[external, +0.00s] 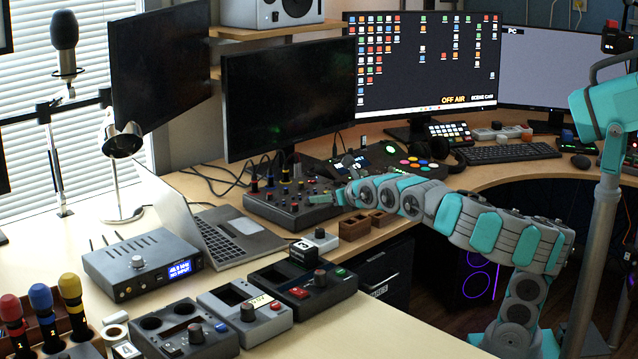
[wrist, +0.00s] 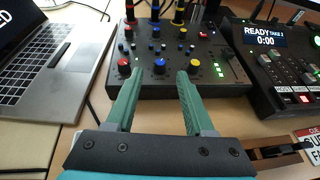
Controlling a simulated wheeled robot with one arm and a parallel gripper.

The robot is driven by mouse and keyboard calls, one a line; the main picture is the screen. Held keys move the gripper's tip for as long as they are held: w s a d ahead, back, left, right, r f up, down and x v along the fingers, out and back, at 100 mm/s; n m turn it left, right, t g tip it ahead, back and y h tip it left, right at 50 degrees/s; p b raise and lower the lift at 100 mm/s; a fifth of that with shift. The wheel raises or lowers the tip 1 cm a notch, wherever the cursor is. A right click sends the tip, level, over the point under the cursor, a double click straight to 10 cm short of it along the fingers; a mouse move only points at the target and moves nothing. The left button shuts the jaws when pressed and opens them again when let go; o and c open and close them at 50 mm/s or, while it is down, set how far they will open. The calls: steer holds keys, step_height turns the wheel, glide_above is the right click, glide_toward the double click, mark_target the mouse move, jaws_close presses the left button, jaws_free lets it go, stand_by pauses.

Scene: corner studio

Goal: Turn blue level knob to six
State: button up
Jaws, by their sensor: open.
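The dark mixer (external: 262,208) stands on the desk and also fills the top middle of the wrist view (wrist: 220,75). In its front row are a red knob (wrist: 124,67), a blue knob (wrist: 160,66) and a yellow knob (wrist: 195,65). My gripper (wrist: 160,73) is open over the mixer's front edge. In the wrist view, the blue knob appears between the fingertips, with a gap on each side. I cannot tell the height of the fingers over the panel or read any number at the knob.
A silver laptop (wrist: 44,62) stands left of the mixer. A recorder reading "READY TAKE 2" (wrist: 270,65) stands to its right. Colored plugs and cables rise at the mixer's back.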

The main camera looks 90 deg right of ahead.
steer(key=shift+v, duration=1.15)
